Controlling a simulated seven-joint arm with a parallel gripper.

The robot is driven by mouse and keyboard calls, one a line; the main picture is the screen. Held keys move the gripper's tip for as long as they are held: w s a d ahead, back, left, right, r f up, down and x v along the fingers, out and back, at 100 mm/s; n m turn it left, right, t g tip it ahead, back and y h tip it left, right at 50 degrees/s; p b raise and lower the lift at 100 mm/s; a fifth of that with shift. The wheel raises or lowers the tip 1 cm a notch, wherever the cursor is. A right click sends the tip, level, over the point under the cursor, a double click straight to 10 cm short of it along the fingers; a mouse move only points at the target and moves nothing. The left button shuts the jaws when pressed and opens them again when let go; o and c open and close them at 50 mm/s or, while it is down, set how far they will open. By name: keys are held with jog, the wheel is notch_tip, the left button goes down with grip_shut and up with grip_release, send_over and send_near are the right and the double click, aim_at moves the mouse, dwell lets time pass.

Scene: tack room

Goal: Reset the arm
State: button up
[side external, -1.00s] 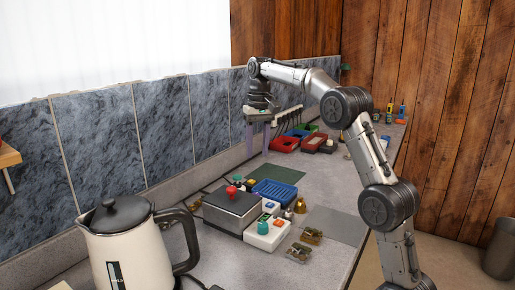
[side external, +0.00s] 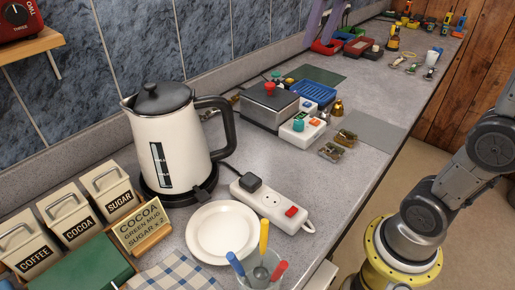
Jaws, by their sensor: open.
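My gripper (side external: 321,40) shows only by its two purple fingers at the top edge of the side view. The fingers are apart, with nothing seen between them. They hang over the far part of the counter, in front of or above the red bin (side external: 327,48); I cannot tell whether they touch it. The gripper body and upper arm are cut off by the top edge. My lower arm and yellow-ringed base stand at the right, beside the counter.
A kettle (side external: 172,135), a plate (side external: 222,231), a power strip (side external: 272,202) and a glass of utensils (side external: 262,272) fill the near counter. A grey box (side external: 268,105), a blue tray (side external: 312,92) and small parts lie mid-counter.

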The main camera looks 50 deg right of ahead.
jog(key=s+a+f+n+t, duration=0.1)
jog(key=s+a+f, duration=0.15)
jog(key=s, duration=0.35)
jog(key=s+a+f+n+t, duration=0.1)
jog(key=s+a+f, duration=0.1)
jog(key=s+f, duration=0.25)
jog(key=s+f+n, duration=0.1)
jog(key=s+f, duration=0.3)
jog(key=f, duration=0.5)
jog(key=shift+a+n+t, duration=0.25)
jog(key=shift+n+t, duration=0.05)
jog(key=shift+n, duration=0.1)
